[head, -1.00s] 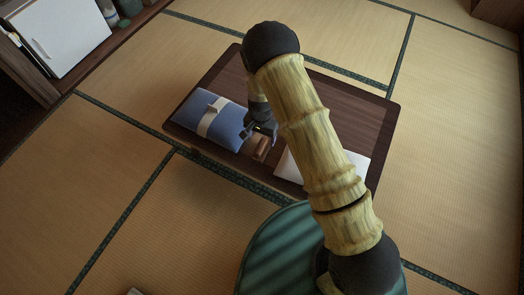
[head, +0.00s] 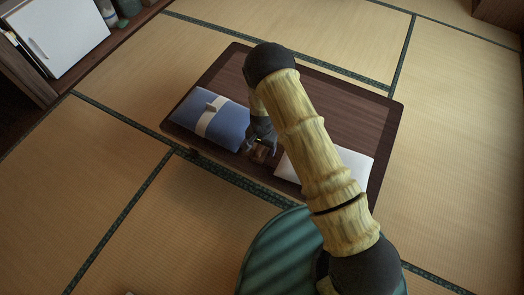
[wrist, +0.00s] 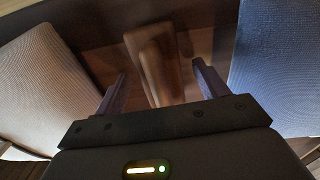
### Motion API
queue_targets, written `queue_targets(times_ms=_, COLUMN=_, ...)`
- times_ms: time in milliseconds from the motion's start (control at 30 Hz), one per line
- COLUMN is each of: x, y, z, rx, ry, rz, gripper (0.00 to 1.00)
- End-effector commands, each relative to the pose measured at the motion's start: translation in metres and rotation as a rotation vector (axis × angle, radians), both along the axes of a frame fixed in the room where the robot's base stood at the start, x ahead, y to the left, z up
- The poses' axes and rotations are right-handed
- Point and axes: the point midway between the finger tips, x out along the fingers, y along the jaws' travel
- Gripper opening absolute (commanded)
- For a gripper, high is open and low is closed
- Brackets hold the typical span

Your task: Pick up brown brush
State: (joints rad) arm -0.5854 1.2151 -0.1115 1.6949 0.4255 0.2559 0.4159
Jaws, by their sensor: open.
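The brown brush (wrist: 155,62) lies on the dark wooden table between the two fingers of my gripper (wrist: 158,82) in the wrist view. It looks like a blurred brown block with its near end between the fingertips, apart from both. I cannot tell the exact height gap.
A blue folded item with a pale band (head: 222,125) lies left of the brush on the low table (head: 350,112). A white item (head: 352,163) lies to the right, partly behind my arm. A cabinet with a white box (head: 62,35) stands at the upper left.

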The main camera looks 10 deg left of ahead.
Motion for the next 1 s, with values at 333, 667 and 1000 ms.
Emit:
queue_targets(times_ms=333, x=0.0000, y=0.0001, z=-0.0094, rx=0.000, ry=-0.001, rz=0.001, gripper=0.73)
queue_targets(times_ms=667, x=0.0000, y=0.0000, z=-0.0093, rx=0.000, ry=0.000, rz=0.001, gripper=0.67)
queue_targets(times_ms=1000, x=0.0002, y=0.0000, z=-0.0090, rx=0.000, ry=-0.001, rz=0.001, gripper=0.21)
